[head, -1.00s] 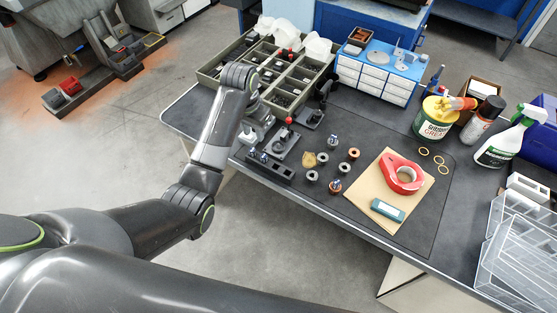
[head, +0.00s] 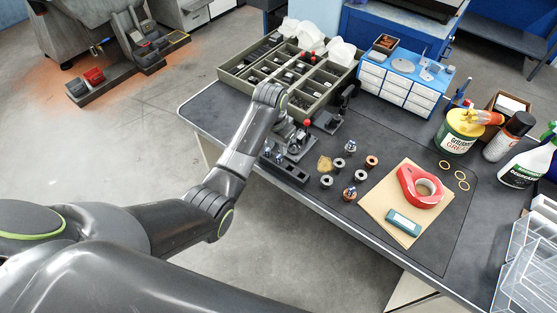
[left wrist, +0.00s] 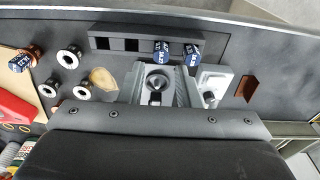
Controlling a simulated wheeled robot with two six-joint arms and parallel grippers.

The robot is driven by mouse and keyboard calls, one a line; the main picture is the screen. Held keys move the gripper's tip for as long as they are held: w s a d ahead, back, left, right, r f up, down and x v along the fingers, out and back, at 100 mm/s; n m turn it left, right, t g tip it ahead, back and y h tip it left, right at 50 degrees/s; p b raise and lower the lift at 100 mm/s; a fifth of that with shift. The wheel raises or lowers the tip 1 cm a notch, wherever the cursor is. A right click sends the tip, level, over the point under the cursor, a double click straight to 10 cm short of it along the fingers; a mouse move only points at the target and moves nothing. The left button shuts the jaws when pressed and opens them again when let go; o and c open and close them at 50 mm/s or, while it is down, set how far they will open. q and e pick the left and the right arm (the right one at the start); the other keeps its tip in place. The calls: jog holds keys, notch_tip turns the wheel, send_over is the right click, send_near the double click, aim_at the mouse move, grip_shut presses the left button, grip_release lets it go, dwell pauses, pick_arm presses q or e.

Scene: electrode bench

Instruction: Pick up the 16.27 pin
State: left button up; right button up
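Two pins with blue labelled tops stand in a dark slotted block (head: 287,174), which also shows in the left wrist view (left wrist: 112,44). There the left pin (left wrist: 161,50) and right pin (left wrist: 191,54) stand close together. Another blue-topped pin (left wrist: 20,63) sits in a copper-coloured ring at the left. The labels are too small to read surely, so I cannot tell which is 16.27. My left gripper (head: 284,128) hangs over the bench, behind the block. My right gripper is out of view.
A grey metal fixture (head: 300,142) stands close to my left gripper. A compartment tray (head: 236,70) stands behind. The bench's front edge (head: 345,229) is close to the block.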

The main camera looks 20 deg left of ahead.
aim_at(279, 156)
pick_arm(q)
jog(key=shift+w+d+f+p, duration=0.1)
jog(key=shift+w+f+p, duration=0.15)
jog(key=shift+f, duration=1.2)
jog(key=shift+w+f+p, duration=0.1)
jog(key=shift+w+f, duration=0.1)
jog(key=shift+f, duration=1.2)
grip_shut()
